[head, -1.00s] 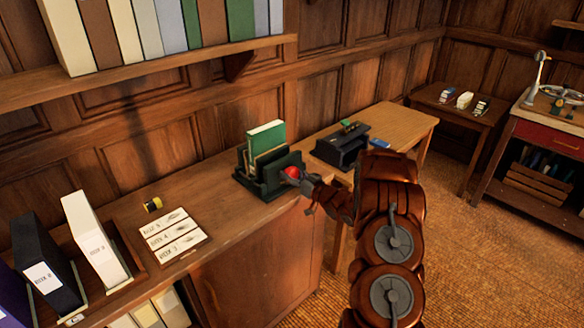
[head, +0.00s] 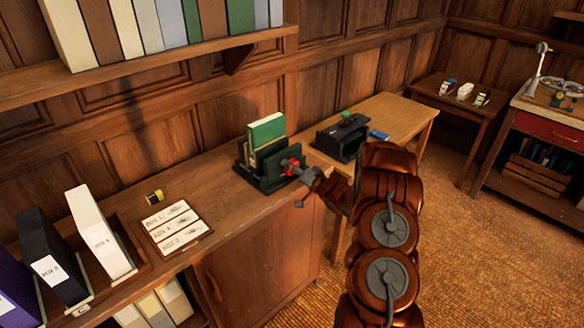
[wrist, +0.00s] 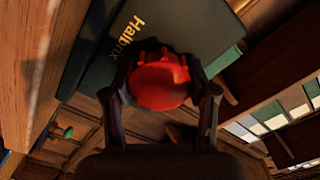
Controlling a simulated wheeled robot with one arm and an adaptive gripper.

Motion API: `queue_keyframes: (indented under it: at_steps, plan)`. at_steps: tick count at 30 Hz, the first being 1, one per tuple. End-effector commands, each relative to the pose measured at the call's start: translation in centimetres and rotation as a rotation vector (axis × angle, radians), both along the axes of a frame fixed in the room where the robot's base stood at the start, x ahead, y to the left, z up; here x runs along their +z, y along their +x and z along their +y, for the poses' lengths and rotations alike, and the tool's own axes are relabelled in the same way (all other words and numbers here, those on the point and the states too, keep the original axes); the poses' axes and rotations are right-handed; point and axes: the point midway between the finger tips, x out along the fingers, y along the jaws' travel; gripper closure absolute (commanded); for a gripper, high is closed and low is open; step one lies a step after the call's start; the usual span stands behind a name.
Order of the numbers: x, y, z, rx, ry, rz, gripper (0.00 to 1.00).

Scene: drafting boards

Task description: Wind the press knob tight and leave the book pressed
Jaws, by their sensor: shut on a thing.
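The book press (head: 280,182) is a dark green frame on the wooden counter, with a green book (head: 266,132) standing upright in it. The red press knob (head: 291,165) is on the press's right side. My gripper (head: 298,170) is at the knob, and its fingers are closed around it. In the wrist view, the round red knob (wrist: 160,84) sits between the two fingers of my gripper (wrist: 163,95). A dark green face with the gold letters "Halbrix" (wrist: 131,38) shows behind the knob. The knob's shaft is hidden.
Labelled cards (head: 172,226) and a small yellow-black roll (head: 155,196) lie left on the counter (head: 222,215). Box files (head: 98,233) stand farther left. A black device (head: 342,137) sits on the table to the right. A shelf of binders (head: 140,75) hangs above.

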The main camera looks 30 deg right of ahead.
Motion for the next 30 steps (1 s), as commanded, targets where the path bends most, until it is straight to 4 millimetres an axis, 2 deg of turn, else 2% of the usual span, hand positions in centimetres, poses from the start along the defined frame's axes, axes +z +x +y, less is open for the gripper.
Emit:
queue_keyframes:
  at_steps: [30]
  plan:
    - [-0.23,-0.05,0.1,-0.001,1.005,0.238,0.76]
